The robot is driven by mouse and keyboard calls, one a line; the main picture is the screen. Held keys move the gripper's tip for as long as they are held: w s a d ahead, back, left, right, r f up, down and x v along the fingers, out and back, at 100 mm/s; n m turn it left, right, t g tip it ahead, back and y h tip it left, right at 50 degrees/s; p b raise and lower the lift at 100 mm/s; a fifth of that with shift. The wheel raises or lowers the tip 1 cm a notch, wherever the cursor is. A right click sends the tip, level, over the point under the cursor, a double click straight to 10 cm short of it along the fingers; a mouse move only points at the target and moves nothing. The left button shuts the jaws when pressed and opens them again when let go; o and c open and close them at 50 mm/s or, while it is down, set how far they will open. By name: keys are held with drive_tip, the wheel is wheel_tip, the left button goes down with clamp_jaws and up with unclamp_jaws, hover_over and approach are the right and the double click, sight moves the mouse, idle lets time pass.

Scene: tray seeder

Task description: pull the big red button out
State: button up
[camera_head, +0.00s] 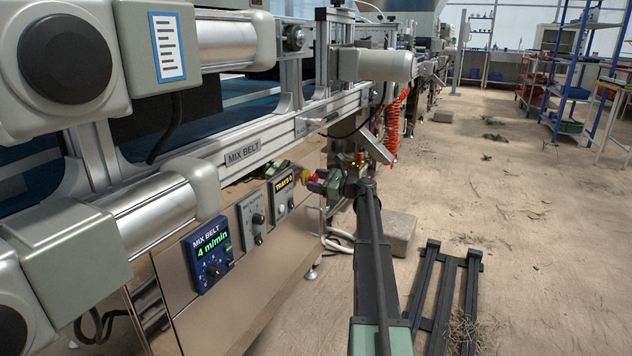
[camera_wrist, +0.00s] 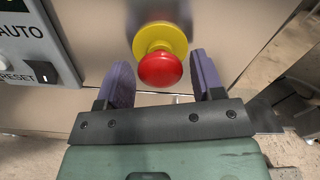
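The big red button (camera_wrist: 160,70) sits on a round yellow base (camera_wrist: 158,38) on the metal panel in the wrist view. My gripper (camera_wrist: 163,78) is open, with one purple-padded finger to the left of the button and one to the right. Gaps show between both fingers and the button's red head. In the head view the red button (camera_head: 311,177) is small and partly hidden by my gripper (camera_head: 316,183), which is at the far end of my arm beside the machine panel.
A grey AUTO/RESET box (camera_wrist: 35,45) with a black switch is left of the button. The head view shows the blue MIX BELT control box (camera_head: 208,255), a TRAYS display (camera_head: 284,184) and a dark slatted frame (camera_head: 447,290) on the floor. The aisle at right is mostly clear.

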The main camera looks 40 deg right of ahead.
drive_tip(key=shift+o, duration=0.3)
drive_tip(key=v, duration=1.1)
drive_tip(key=shift+w, duration=0.15)
